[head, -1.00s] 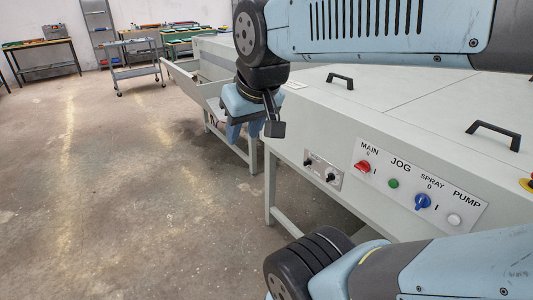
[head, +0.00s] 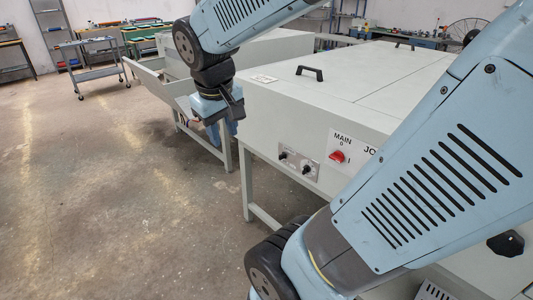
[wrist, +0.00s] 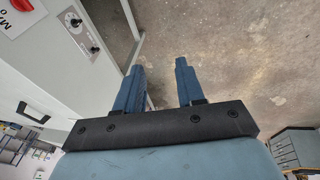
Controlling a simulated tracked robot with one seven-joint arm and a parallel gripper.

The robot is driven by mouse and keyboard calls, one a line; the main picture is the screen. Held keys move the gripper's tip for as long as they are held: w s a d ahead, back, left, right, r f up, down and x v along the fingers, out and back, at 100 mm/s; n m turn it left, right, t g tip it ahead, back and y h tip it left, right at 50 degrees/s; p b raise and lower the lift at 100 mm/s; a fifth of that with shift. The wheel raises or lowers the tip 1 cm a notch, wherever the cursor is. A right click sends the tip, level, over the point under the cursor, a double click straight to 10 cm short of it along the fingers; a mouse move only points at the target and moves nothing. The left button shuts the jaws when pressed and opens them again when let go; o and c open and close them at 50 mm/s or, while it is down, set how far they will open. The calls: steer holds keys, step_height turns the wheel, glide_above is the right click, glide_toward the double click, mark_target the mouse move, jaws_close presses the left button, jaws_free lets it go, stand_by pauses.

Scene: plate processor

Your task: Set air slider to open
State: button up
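My gripper (head: 222,125) hangs beside the near left corner of a pale grey machine (head: 300,115), apart from it as far as I can tell. In the wrist view my gripper (wrist: 159,72) has two blue fingers spread apart with nothing between them, over bare floor. I cannot pick out a thing marked as the air slider. A small panel with two black knobs (head: 296,163) is on the machine's front; it also shows at the upper left of the wrist view (wrist: 82,34). My arm hides the front to the right of it.
A red MAIN switch (head: 338,157) is right of the knobs. A black handle (head: 309,73) is on the machine's top. Another machine with an open tray (head: 160,84) stands behind my gripper. A trolley (head: 90,68) is at the back left. The floor (head: 110,200) on the left is clear.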

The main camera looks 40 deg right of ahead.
steer(key=w+d+f+n+g+h, duration=0.3)
steer(key=w+d+f+h, duration=0.1)
steer(key=w+d+f, duration=0.3)
steer(key=w+d+f+n+g+h, duration=0.3)
steer(key=w+d+f+g+h, duration=0.15)
steer(key=d+f, duration=0.4)
steer(key=n+t+h, duration=0.6)
steer(key=n+h, duration=0.2)
steer(key=n, duration=0.4)
glide_toward(282, 156)
steer(key=w+d, duration=0.1)
steer(key=d, duration=0.7)
steer(key=shift+w+d, duration=0.2)
steer(key=shift+y, duration=0.25)
jaws_close()
